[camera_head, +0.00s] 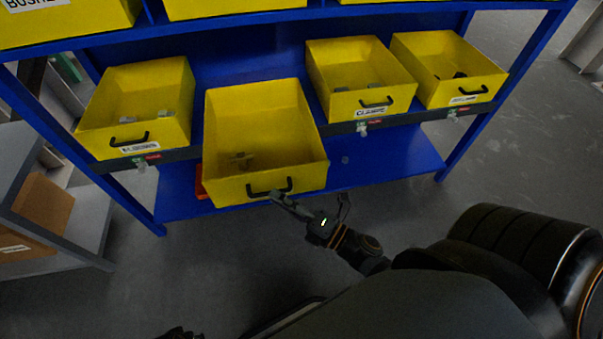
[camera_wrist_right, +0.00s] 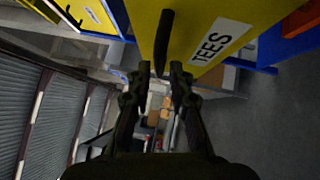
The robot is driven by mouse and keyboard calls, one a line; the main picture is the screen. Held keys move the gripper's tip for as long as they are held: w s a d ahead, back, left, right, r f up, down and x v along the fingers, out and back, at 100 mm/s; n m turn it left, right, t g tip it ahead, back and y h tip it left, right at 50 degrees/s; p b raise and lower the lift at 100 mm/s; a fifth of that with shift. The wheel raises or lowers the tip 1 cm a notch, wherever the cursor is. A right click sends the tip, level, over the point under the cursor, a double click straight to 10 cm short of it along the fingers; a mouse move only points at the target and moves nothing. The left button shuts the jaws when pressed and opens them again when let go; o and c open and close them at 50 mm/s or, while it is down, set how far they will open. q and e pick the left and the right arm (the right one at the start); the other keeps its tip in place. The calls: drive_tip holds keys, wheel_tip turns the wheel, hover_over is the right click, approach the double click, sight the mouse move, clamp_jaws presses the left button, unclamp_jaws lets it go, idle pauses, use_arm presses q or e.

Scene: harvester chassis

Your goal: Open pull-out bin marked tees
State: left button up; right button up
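The yellow bin (camera_head: 262,120) marked TEES stands pulled out well beyond its neighbours in the head view, with a few small fittings inside. Its label (camera_wrist_right: 221,42) reads TEES in the right wrist view. Its black handle (camera_head: 269,189) is on the front face, and it also shows in the right wrist view (camera_wrist_right: 164,40). My right gripper (camera_wrist_right: 160,70) is at the handle, with the handle's near end between its fingertips and gaps beside it; the fingers look open. In the head view, a dark part at the bottom edge may be my left gripper (camera_head: 180,333); its fingers cannot be made out.
A yellow bin (camera_head: 140,85) is left of the pulled-out one, and two more (camera_head: 360,60) are to the right, on a blue rack (camera_head: 400,150). More bins are above. A grey cart with cardboard boxes (camera_head: 45,210) stands at the left. The floor in front is clear.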

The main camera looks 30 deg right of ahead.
drive_tip(key=v, duration=0.8)
drive_tip(key=shift+s+d, duration=0.15)
drive_tip(key=shift+s, duration=0.15)
drive_tip(key=shift+f, duration=0.1)
